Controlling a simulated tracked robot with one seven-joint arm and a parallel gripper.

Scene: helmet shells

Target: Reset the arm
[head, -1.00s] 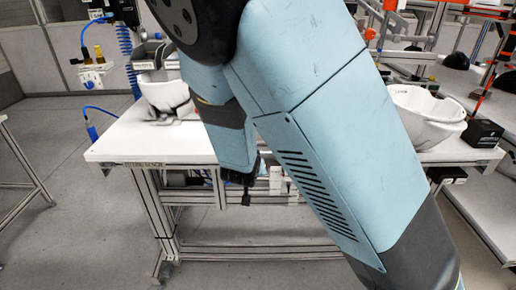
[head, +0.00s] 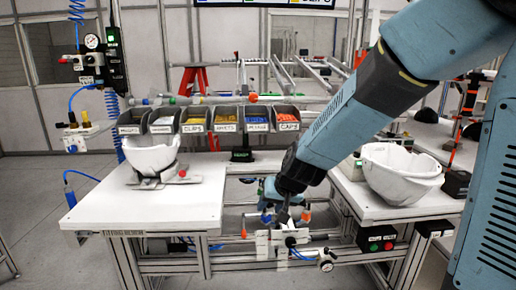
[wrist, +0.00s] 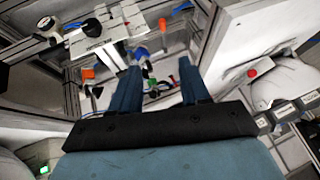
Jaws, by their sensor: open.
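My arm reaches in from the upper right in the head view and points down. My gripper (head: 285,213) hangs in the gap between the left and right white worktops, and its fingers are small and dark there. In the wrist view my gripper (wrist: 160,85) shows two blue-grey fingers spread well apart. It is open, with nothing between the fingers. Behind the fingers are fixture parts with orange and blue pieces.
A white helmet shell (head: 152,155) sits in a holder on the left worktop (head: 100,212). Another shell (head: 395,178) stands on the right worktop (head: 405,208). Several labelled bins (head: 225,118) line the back. A clamp fixture (head: 275,240) stands below my gripper.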

